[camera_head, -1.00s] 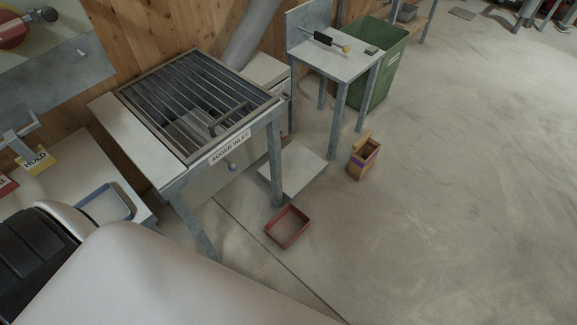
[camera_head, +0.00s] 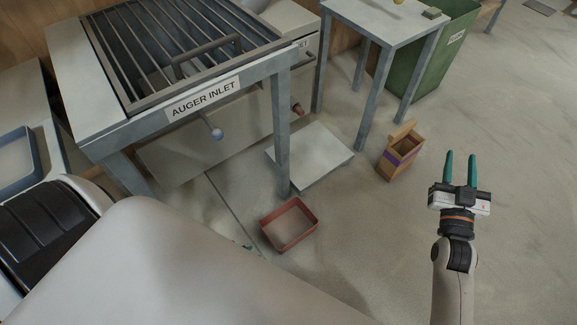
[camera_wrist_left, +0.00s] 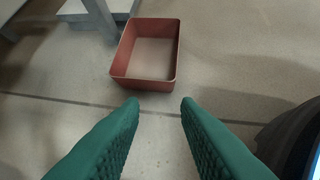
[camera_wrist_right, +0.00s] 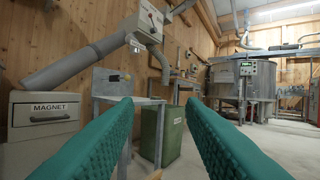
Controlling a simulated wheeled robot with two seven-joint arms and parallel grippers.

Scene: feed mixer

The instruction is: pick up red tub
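The red tub (camera_head: 301,239) is an open, shallow rectangular box. It sits on the floor in front of the auger inlet stand and looks empty. In the left wrist view the tub (camera_wrist_left: 143,84) lies just beyond my left gripper (camera_wrist_left: 160,103), which is open with nothing between its fingers. The fingertips are apart from the tub's near wall. In the head view only a small teal bit of the left gripper shows beside the tub; my arm hides the rest. My right gripper (camera_head: 461,154) is open and empty, raised at the right, its fingers pointing away.
The auger inlet stand (camera_head: 190,112) has a leg close behind the tub. A flat grey plate (camera_head: 312,155) lies on the floor behind it. A wooden box with a purple band (camera_head: 400,152), a small metal table (camera_head: 378,32) and a green bin (camera_head: 440,55) stand further right. Floor at right is clear.

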